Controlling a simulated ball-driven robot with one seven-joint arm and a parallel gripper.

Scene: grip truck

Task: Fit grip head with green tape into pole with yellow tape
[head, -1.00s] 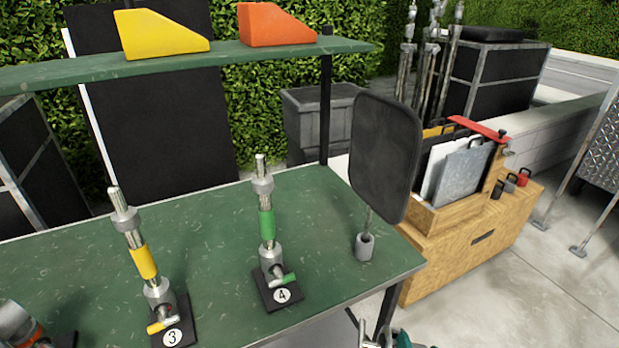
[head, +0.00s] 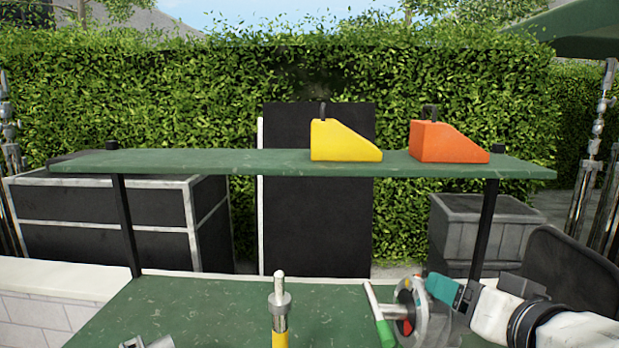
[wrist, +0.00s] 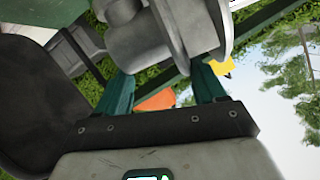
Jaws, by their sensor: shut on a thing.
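The grip head (head: 411,312), a grey metal disc with a green-taped handle (head: 384,333), is held above the green table at the right. My gripper (head: 443,292), with teal fingers, is shut on it. In the wrist view the grip head (wrist: 150,35) sits between the fingertips of my gripper (wrist: 163,88). The pole with yellow tape (head: 280,315) stands upright to the left of the grip head, apart from it. Only its metal pin, collar and some yellow tape show. Its base is below the picture.
A green shelf (head: 220,160) spans above the table (head: 200,305), bearing a yellow wedge (head: 343,142) and an orange wedge (head: 446,143). A grey metal piece (head: 147,342) shows at the lower left. A dark panel (head: 570,270) stands at the right.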

